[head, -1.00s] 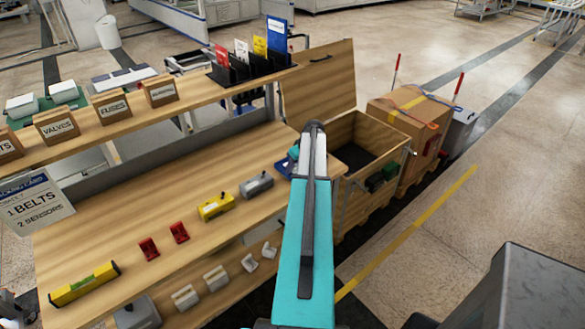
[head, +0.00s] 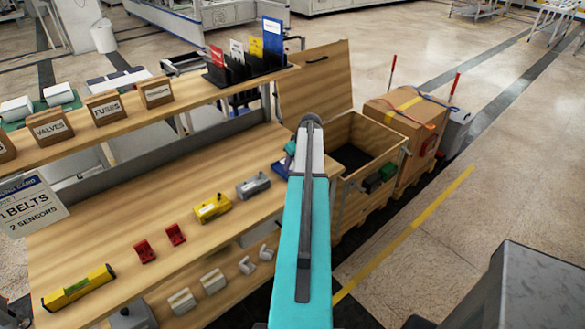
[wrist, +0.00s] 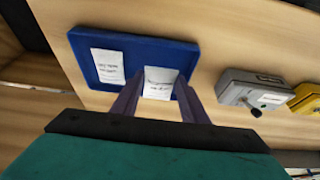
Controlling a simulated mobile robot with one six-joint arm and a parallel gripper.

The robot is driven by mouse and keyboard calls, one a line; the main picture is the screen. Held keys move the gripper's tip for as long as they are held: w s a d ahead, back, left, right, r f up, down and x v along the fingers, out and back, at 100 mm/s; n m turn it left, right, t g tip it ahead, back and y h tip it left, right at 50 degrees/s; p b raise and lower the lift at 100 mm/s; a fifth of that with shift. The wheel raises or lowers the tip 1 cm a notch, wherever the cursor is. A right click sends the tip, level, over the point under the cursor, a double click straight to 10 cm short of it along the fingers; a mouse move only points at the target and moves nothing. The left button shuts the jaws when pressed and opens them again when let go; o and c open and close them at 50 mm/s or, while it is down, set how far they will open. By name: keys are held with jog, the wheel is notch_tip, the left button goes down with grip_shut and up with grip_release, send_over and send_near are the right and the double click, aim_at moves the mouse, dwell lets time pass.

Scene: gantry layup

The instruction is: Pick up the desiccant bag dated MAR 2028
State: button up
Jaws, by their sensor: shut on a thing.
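In the wrist view a blue tray (wrist: 190,52) lies on the wooden bench. Two white bags with small dark print show at it. The right bag (wrist: 160,76) sits between the fingertips of my gripper (wrist: 161,84), which is shut on it. The left bag (wrist: 108,66) lies in the tray, apart from the fingers. The print is too small and blurred to read a date on either bag. I cannot tell whether the held bag is clear of the tray floor. In the head view my arm hides the gripper and bags; only the tray's edge (head: 281,168) shows.
A grey box (head: 253,186) and a yellow box (head: 211,207) stand on the bench left of the tray. An open wooden crate (head: 372,139) stands to the right. A shelf with labelled bins (head: 106,107) runs above the bench's back. Bare bench lies between these.

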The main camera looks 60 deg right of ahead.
jog(key=s+r+b, duration=0.2)
jog(key=s+b, duration=0.3)
jog(key=s, duration=1.1)
jog(key=shift+r, duration=0.3)
jog(key=shift+d, duration=0.1)
jog(key=shift+w, duration=0.1)
